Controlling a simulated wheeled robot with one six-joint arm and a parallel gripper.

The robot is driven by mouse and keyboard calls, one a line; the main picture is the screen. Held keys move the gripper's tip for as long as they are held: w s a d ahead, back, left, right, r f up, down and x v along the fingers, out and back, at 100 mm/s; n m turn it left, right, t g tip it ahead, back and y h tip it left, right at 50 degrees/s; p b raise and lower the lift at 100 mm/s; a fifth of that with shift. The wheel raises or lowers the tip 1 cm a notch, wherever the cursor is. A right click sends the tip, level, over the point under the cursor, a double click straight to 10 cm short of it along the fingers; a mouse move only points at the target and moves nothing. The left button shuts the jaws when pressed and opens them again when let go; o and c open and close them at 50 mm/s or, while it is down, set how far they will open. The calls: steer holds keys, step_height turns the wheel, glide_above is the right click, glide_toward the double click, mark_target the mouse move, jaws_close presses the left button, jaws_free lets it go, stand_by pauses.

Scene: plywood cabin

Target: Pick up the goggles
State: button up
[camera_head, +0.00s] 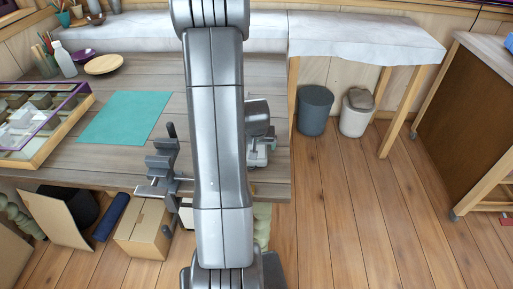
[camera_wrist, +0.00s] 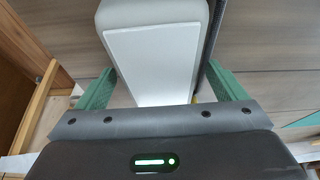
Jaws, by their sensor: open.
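I cannot make out goggles in either view; my own arm covers part of the workbench in the head view. In the wrist view my gripper (camera_wrist: 160,72) is open, with a green finger on each side. A pale grey, rounded block with a white face (camera_wrist: 155,55) fills the space between the fingers. I cannot tell what it is or whether the fingers touch it. In the head view a grey object (camera_head: 258,118) shows just right of my arm at the bench edge, partly hidden.
The wooden workbench (camera_head: 190,80) carries a teal mat (camera_head: 124,117), a divided tray (camera_head: 78,116), a plate (camera_head: 104,64) and a white bottle (camera_head: 65,60). A grey vise (camera_head: 164,165) is at its front edge. Two bins (camera_head: 315,110) stand right; the floor there is clear.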

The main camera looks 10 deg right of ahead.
steer(key=c, duration=1.1)
steer(key=shift+r, duration=0.1)
